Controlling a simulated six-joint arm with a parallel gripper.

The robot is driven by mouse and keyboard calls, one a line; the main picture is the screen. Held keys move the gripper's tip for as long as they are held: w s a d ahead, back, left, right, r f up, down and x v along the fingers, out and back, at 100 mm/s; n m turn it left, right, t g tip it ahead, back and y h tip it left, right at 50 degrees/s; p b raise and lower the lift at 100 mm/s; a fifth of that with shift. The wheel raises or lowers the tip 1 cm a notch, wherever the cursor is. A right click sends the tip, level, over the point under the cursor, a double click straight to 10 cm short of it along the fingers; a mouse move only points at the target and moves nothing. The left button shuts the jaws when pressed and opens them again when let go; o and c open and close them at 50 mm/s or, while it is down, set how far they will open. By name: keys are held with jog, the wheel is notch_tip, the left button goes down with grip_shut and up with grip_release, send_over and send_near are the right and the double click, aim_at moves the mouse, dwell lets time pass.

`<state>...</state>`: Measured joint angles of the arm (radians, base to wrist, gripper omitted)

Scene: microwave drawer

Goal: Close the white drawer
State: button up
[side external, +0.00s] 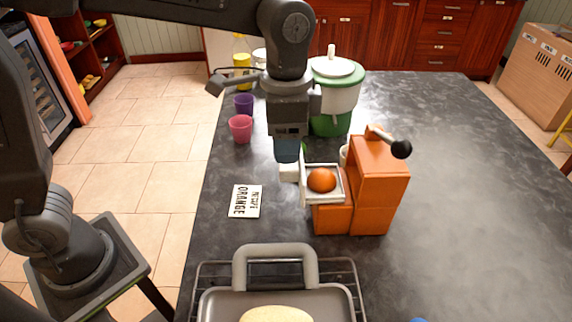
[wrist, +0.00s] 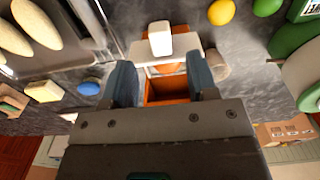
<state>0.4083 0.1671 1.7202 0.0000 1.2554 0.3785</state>
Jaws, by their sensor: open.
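The white drawer (side external: 306,189) sticks out to the left of the orange machine (side external: 378,182) in the side view, pulled open. A round orange fruit (side external: 321,180) lies in it. A white block-like handle (side external: 288,171) is on its left end. My gripper (side external: 287,152) points down just above and beside this handle; whether it touches cannot be told. In the wrist view my gripper (wrist: 160,72) has its two blue fingers apart. The white handle (wrist: 160,38) and drawer front (wrist: 140,52) show ahead of them. The fingers hide part of the drawer.
A recipe card (side external: 245,201) lies left of the machine. A pan (side external: 276,300) on a rack stands at the front. Pink (side external: 240,128) and purple (side external: 244,104) cups and a green-white pot (side external: 333,95) stand behind. The counter's right side is clear.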

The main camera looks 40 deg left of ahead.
aim_at(286, 166)
notch_tip(286, 166, down, 6)
jog(key=shift+f, duration=0.15)
dwell(0.3)
grip_shut()
dwell(0.4)
